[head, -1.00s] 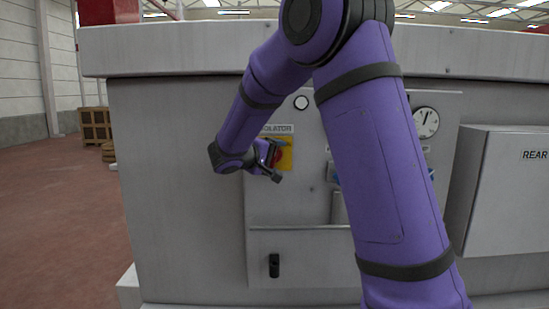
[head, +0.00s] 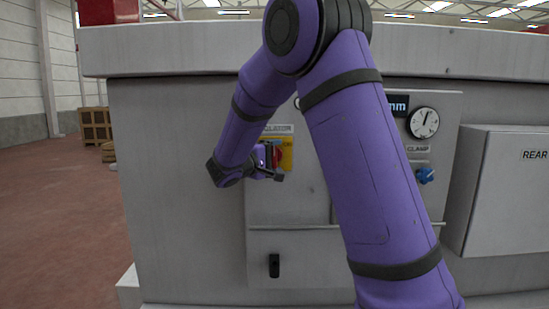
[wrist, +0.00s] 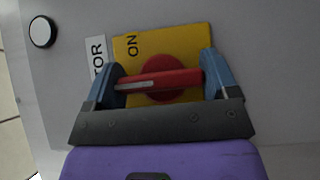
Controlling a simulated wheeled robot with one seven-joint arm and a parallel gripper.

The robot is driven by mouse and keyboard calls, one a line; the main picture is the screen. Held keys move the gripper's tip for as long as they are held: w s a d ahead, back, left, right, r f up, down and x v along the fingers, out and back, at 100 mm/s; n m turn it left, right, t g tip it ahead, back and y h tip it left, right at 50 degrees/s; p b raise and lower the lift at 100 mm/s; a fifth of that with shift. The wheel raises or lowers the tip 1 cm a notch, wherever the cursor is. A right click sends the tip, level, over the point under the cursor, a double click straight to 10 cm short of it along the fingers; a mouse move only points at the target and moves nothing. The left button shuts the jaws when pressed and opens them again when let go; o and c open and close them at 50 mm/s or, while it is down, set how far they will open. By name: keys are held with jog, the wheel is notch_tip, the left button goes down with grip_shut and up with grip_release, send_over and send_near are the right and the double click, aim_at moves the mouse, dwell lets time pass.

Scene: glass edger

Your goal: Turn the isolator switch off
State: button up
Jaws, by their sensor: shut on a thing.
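The isolator switch has a red handle (wrist: 160,81) on a round red base, mounted on a yellow plate (wrist: 190,45) marked "ON". In the wrist view the red handle lies across the picture between the two blue fingertips. My gripper (wrist: 162,80) is shut on the handle's two ends. In the head view my gripper (head: 272,160) is at the yellow plate (head: 289,145) below the "ISOLATOR" label and hides part of the switch. The rest of the plate's lettering is hidden behind the gripper and handle.
The switch sits on a grey machine panel (head: 290,205). To the right are a dial gauge (head: 424,122), a blue clamp knob (head: 426,176) and a box marked "REAR" (head: 505,195). A black handle (head: 274,265) is below. Open floor (head: 60,210) lies left.

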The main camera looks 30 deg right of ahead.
jog(key=o, duration=0.8)
jog(key=shift+a, duration=0.1)
jog(key=s+a, duration=0.2)
jog(key=a, duration=0.8)
jog(key=shift+a, duration=0.25)
jog(key=shift+f, duration=0.1)
jog(key=s+d+m+g+y, duration=0.3)
jog(key=s+y, duration=0.5)
jog(key=s, duration=0.9)
jog(key=s+a+t+y, duration=0.2)
jog(key=s+a+y, duration=0.2)
jog(key=s, duration=0.3)
jog(key=s+a+t+y, duration=0.3)
jog(key=s+a+y, duration=0.1)
jog(key=s, duration=0.4)
jog(key=shift+s+n+y, duration=0.3)
jog(key=shift+y, duration=0.6)
